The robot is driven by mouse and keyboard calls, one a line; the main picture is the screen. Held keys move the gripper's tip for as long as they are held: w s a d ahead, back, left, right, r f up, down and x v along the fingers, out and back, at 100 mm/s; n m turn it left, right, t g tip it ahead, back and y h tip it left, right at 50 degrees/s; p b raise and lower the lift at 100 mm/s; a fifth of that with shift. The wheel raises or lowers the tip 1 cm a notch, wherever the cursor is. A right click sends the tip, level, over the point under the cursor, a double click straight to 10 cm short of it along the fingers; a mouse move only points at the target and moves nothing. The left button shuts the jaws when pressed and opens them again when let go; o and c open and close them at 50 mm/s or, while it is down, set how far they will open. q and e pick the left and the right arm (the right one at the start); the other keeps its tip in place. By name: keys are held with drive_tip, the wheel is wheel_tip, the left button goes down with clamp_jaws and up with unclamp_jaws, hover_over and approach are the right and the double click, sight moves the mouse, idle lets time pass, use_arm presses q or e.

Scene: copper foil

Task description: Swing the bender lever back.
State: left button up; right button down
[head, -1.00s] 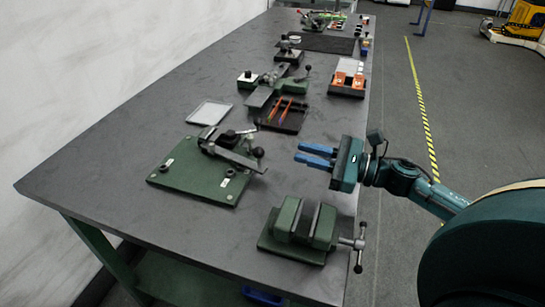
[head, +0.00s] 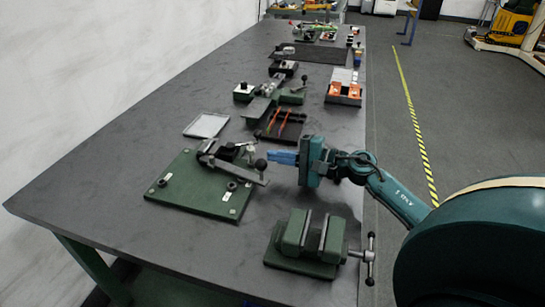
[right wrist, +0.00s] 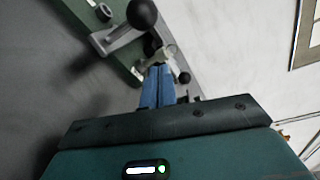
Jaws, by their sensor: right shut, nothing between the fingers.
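The bender is a green base plate (head: 190,190) on the bench with a grey lever (head: 236,170) that ends in a black ball knob (head: 260,165). In the head view the lever points right and toward the front. My right gripper (head: 270,156) has its blue fingers together, just behind and right of the knob. In the right wrist view the knob (right wrist: 142,14) and lever (right wrist: 120,38) lie past the fingertips (right wrist: 158,68). The fingers hold nothing; whether they touch the lever is hard to tell. My left gripper is not in view.
A green vise (head: 308,238) stands in front, near the right bench edge. Behind the bender are a pale tray (head: 206,125), a dark tray with orange-handled tools (head: 279,126) and another green device (head: 290,97). Bare bench lies left of the bender.

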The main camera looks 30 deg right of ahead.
drive_tip(key=shift+w+a+r, duration=0.1)
drive_tip(key=shift+w+a, duration=0.35)
drive_tip(key=shift+w, duration=0.15)
drive_tip(key=shift+s+a+r+p, duration=0.25)
drive_tip(key=shift+s+a+p, duration=0.15)
drive_tip(key=shift+s+p, duration=0.2)
drive_tip(key=shift+s+a+r+p, duration=0.2)
drive_tip(key=shift+s+a+p, duration=0.25)
drive_tip(key=shift+s, duration=0.15)
drive_tip(key=shift+s+a+r, duration=0.1)
drive_tip(key=shift+s, duration=0.1)
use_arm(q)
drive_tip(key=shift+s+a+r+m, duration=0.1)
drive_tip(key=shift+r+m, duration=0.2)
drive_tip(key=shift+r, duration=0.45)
use_arm(e)
drive_tip(key=shift+s+a, duration=0.15)
drive_tip(key=shift+s, duration=0.05)
drive_tip(key=s+a, duration=0.1)
drive_tip(key=a, duration=0.1)
drive_tip(key=s+a, duration=0.1)
drive_tip(key=shift+a, duration=0.4)
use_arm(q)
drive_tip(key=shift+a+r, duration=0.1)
use_arm(e)
drive_tip(key=shift+s+a, duration=0.15)
drive_tip(key=shift+a, duration=0.2)
